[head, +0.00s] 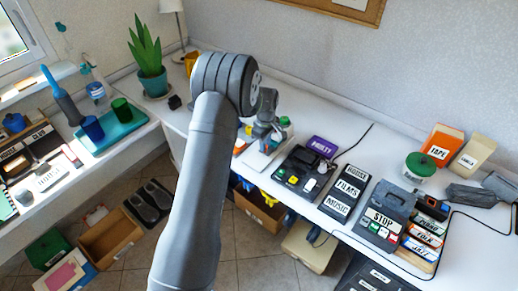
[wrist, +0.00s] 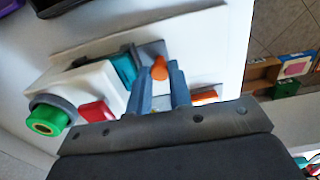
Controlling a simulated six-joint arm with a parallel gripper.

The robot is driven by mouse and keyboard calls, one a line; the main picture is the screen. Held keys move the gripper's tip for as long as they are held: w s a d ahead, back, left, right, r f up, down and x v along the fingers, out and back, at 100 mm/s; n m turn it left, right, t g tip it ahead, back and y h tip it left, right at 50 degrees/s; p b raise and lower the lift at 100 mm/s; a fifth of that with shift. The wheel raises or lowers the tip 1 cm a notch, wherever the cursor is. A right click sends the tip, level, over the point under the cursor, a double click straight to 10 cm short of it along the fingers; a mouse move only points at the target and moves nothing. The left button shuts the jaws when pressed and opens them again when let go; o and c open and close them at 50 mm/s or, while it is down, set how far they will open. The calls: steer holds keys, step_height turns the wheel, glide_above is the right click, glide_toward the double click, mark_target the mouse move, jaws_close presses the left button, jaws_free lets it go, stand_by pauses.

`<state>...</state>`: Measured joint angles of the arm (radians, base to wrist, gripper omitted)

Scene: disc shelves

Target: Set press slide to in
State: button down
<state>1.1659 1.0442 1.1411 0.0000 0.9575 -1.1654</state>
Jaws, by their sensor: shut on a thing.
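The press (wrist: 95,90) is a white block on a pale base plate, seen in the wrist view with a teal part (wrist: 124,70), a red piece (wrist: 97,112) and a green ring-shaped end (wrist: 47,121). An orange knob (wrist: 160,68) is at its right end, beside a grey plate; I take it for the slide's handle. My gripper (wrist: 161,78) is shut on this orange knob, one finger on each side. In the head view my gripper (head: 264,143) is low over the press's pale base (head: 262,160), and my arm and gripper hide much of the press.
A black device (head: 300,172) with coloured buttons and a purple box (head: 321,147) stand just right of the press. Labelled boxes (head: 346,192) and a STOP machine (head: 385,218) stand farther right. The plant (head: 149,55) is at the back left. The table's front edge is close to the press.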

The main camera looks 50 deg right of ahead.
steer(key=shift+d+r, duration=0.1)
steer(key=shift+d, duration=0.2)
steer(key=c, duration=1.6)
jaws_free()
step_height(320, 180, up, 17)
steer(key=shift+r, duration=0.15)
step_height(320, 180, down, 18)
steer(key=shift+a+r, duration=0.15)
steer(key=shift+r, duration=0.1)
